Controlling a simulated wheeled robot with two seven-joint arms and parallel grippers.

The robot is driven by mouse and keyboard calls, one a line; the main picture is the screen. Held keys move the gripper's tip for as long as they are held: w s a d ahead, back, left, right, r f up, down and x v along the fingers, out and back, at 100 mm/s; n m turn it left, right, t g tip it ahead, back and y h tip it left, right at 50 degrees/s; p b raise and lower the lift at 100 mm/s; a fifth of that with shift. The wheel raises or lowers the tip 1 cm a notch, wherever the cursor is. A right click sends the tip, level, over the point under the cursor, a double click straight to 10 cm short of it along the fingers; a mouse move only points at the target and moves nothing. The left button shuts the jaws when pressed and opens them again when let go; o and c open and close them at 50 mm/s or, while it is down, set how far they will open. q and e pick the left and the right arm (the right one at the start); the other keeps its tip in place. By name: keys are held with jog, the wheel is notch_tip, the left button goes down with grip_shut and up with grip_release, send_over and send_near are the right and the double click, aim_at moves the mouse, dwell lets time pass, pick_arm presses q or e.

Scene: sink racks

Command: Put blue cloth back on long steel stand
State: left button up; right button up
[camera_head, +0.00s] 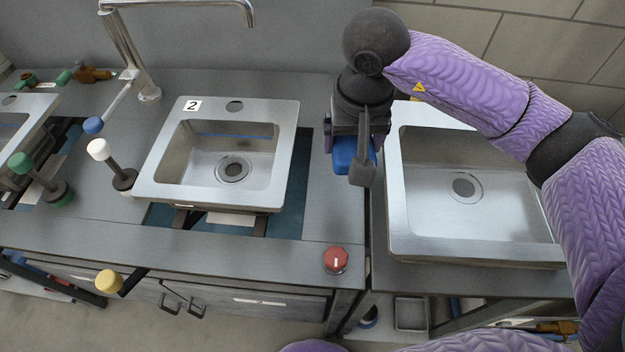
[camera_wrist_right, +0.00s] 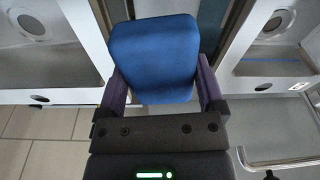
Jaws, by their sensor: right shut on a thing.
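The blue cloth (camera_head: 343,154) is a compact, block-like blue piece held in my right gripper (camera_head: 354,165), seen in the head view between the two sinks. In the right wrist view the cloth (camera_wrist_right: 154,50) sits between the two fingers of the gripper (camera_wrist_right: 160,88), which is shut on its sides. The long grey steel stand (camera_head: 200,245), carrying the sink marked 2, is below and to the left of the gripper. The cloth appears above the stand's right end; the exact gap cannot be told. My left gripper is not in view.
The sink marked 2 (camera_head: 166,185) is left of the cloth; another sink (camera_head: 470,250) is close on its right. A red knob (camera_head: 336,260) sits at the front edge. A tall tap (camera_head: 130,50) and white-topped lever (camera_head: 99,149) stand at left. A bare counter strip (camera_head: 335,215) lies between the sinks.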

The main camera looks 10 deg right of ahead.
aim_at(333, 185)
jog(key=shift+m, duration=0.7)
jog(key=w+f, duration=0.1)
jog(key=w+a+f+b, duration=0.1)
jog(key=f, duration=0.1)
jog(key=shift+w+a, duration=0.1)
jog(key=shift+w, duration=0.3)
notch_tip(333, 185, down, 10)
jog(key=b, duration=0.2)
jog(key=shift+w+f+b, duration=0.15)
jog(key=shift+b, duration=0.15)
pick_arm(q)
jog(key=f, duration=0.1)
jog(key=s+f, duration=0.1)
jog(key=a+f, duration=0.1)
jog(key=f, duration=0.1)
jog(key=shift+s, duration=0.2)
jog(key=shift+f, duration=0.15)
